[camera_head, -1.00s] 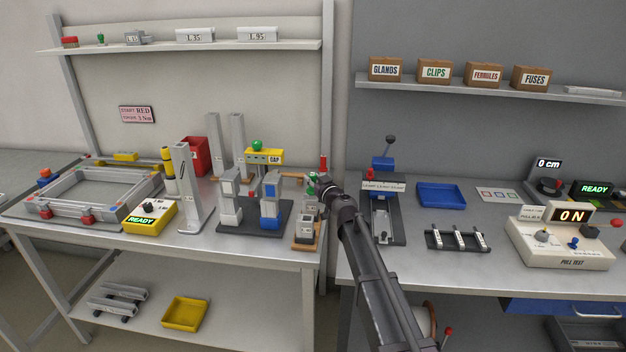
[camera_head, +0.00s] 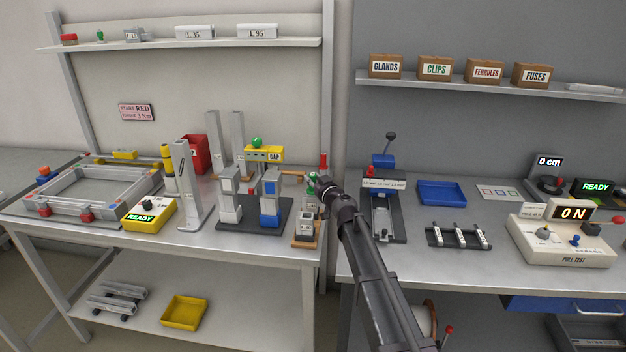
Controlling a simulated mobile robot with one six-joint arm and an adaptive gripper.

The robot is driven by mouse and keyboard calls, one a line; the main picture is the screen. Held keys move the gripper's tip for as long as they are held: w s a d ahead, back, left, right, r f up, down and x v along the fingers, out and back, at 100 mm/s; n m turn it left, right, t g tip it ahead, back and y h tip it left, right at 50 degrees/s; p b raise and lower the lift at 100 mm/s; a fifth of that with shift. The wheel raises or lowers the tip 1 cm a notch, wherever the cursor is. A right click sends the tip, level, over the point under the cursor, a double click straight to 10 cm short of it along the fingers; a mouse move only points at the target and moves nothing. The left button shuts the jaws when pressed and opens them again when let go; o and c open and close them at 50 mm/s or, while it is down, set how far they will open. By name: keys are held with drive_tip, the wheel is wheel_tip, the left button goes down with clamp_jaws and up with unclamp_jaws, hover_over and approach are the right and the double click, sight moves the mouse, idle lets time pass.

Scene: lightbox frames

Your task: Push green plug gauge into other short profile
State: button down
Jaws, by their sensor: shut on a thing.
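My gripper (camera_head: 319,185) is at the right end of the left bench, seen from behind my arm and small in the picture. It is shut on the green plug gauge (camera_head: 312,178), of which only a little green shows beside the fingers. Just below stands a short grey profile (camera_head: 309,201), partly hidden by the gripper. Whether the gauge is inside its opening or only above it I cannot tell. Another short grey profile (camera_head: 304,227) stands upright in front, on an orange-brown base (camera_head: 305,245), with a dark opening on top.
A red-topped post (camera_head: 323,161) stands close behind my gripper. A press (camera_head: 383,210) stands to the right.

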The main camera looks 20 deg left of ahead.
drive_tip(key=shift+f+b, duration=0.55)
drive_tip(key=shift+f, duration=0.05)
idle(0.6)
idle(0.6)
drive_tip(key=shift+c, duration=1.9)
unclamp_jaws()
drive_tip(key=v, duration=1.2)
drive_tip(key=shift+a, duration=0.1)
